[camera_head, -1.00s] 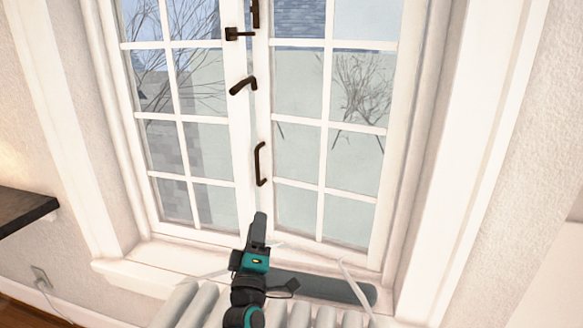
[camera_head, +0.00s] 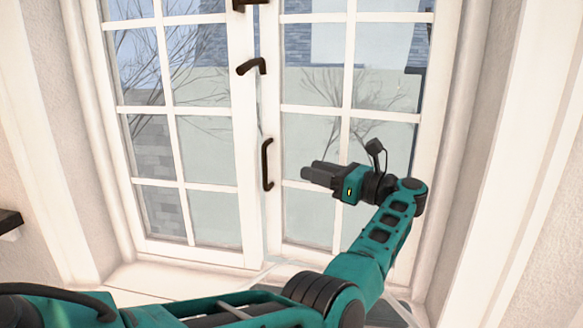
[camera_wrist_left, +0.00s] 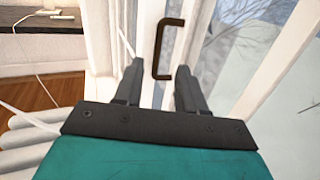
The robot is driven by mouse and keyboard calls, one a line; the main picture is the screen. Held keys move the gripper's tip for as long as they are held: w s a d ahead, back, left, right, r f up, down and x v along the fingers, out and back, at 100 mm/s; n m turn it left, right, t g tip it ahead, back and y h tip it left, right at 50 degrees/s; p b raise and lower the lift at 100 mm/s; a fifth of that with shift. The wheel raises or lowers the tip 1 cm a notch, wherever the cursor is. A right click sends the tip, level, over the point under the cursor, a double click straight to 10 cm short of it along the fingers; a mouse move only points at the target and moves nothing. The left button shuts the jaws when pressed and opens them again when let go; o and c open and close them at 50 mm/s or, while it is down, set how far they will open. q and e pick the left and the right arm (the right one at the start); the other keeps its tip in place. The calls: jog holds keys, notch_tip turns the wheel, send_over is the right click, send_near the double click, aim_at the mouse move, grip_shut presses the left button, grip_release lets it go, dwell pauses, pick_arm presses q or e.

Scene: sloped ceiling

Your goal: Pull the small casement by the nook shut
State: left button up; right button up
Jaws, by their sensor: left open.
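The white casement window has two paned sashes, left (camera_head: 195,130) and right (camera_head: 305,140). They meet at a narrow vertical gap; I cannot tell exactly how far either stands ajar. A dark upright pull handle (camera_head: 267,164) is on the right sash's inner stile. A dark bent lever (camera_head: 252,66) is higher on the left sash. My left gripper (camera_head: 308,170) is open and empty, right of the pull handle, pointing left toward it and apart from it. In the left wrist view, the handle (camera_wrist_left: 162,48) stands just ahead of the open fingers (camera_wrist_left: 157,76). My right gripper is not in view.
The white sill (camera_head: 125,278) runs below the window. The pale ribbed radiator (camera_wrist_left: 30,150) is at the lower left of the wrist view. A dark shelf (camera_head: 9,220) juts in at the far left. The window frame's right side (camera_head: 440,150) stands close to my wrist.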

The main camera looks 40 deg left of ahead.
pick_arm(q)
jog(key=s+a, duration=0.1)
jog(key=a, duration=1.1)
jog(key=shift+n+p, duration=0.3)
jog(key=shift+p, duration=0.1)
jog(key=shift+s, duration=0.1)
jog(key=shift+c, duration=0.2)
grip_shut()
